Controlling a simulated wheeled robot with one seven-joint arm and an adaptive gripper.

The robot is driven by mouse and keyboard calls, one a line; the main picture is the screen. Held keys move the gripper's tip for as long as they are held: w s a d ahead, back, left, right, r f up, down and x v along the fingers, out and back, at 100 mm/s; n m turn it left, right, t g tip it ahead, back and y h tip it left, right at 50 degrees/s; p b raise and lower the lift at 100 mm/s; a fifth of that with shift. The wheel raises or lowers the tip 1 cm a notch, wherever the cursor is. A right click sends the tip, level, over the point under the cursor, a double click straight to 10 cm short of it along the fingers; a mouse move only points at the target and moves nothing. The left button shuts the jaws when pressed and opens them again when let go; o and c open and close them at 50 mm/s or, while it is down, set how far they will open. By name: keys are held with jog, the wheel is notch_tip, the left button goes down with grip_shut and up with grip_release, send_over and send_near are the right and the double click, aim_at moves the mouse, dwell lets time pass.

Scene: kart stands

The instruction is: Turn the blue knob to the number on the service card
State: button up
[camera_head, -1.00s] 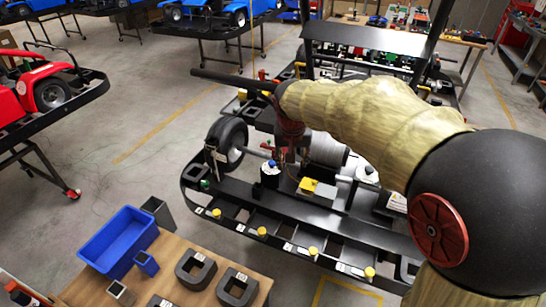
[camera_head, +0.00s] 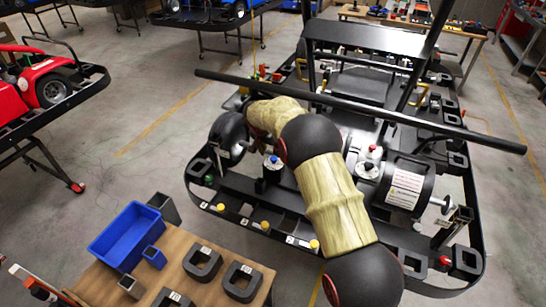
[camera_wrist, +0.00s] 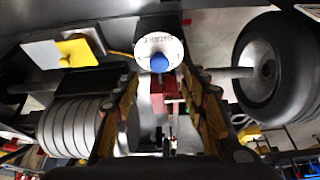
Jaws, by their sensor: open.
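The blue knob (camera_head: 273,160) sits on a white dial on top of a black upright cylinder (camera_head: 271,174), left of my arm in the head view.
A red knob (camera_head: 375,152) stands right of my arm. A long black bar (camera_head: 440,122) crosses above the kart frame. A wheel (camera_wrist: 275,70) and a ribbed cylinder (camera_wrist: 75,128) flank the gripper. A blue bin (camera_head: 125,237) stands on the wooden bench, front left.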

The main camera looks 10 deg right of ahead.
aim_at(274, 158)
jog(key=x, duration=0.5)
jog(key=shift+w+d+f, duration=0.1)
jog(key=shift+d+f, duration=0.05)
jog(key=shift+f, duration=0.15)
jog(key=shift+c, duration=1.3)
jog(key=c, duration=0.7)
grip_shut()
